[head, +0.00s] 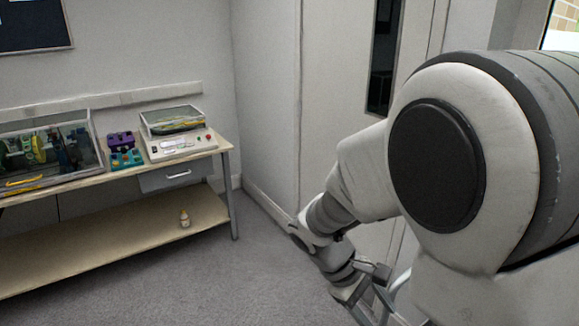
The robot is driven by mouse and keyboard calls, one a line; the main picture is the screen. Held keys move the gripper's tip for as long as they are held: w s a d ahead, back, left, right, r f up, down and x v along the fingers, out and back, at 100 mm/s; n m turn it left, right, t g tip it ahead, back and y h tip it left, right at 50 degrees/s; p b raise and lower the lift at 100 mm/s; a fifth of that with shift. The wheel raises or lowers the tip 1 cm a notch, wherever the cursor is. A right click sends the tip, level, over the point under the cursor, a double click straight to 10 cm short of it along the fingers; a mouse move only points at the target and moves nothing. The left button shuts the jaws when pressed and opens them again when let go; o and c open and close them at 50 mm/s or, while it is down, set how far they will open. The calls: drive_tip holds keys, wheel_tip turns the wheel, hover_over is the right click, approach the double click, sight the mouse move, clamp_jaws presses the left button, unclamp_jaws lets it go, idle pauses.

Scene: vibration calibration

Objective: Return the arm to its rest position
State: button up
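My arm fills the right side of the head view, with its large white joint close to the camera. It stretches forward and down toward the middle of the picture. My gripper (366,290) is low in the view, right of centre, above the grey floor and well apart from the workbench. Its fingers are partly cut off by the lower edge and small, so I cannot tell whether they are open or shut. I see nothing clearly held in it.
A workbench (75,190) stands at the left, with a clear-covered machine (95,135), a purple and teal device (124,155) and a white lidded instrument (180,146). A door (345,100) is behind my arm. The floor (240,275) between is clear.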

drive_tip(key=s+a+r+m+t+y, duration=0.2)
drive_tip(key=s+r+m+t+y, duration=0.4)
drive_tip(key=r, duration=0.7)
drive_tip(key=shift+s+r+m+t+y, duration=0.45)
drive_tip(key=shift+s+m, duration=0.65)
drive_tip(key=shift+s, duration=0.6)
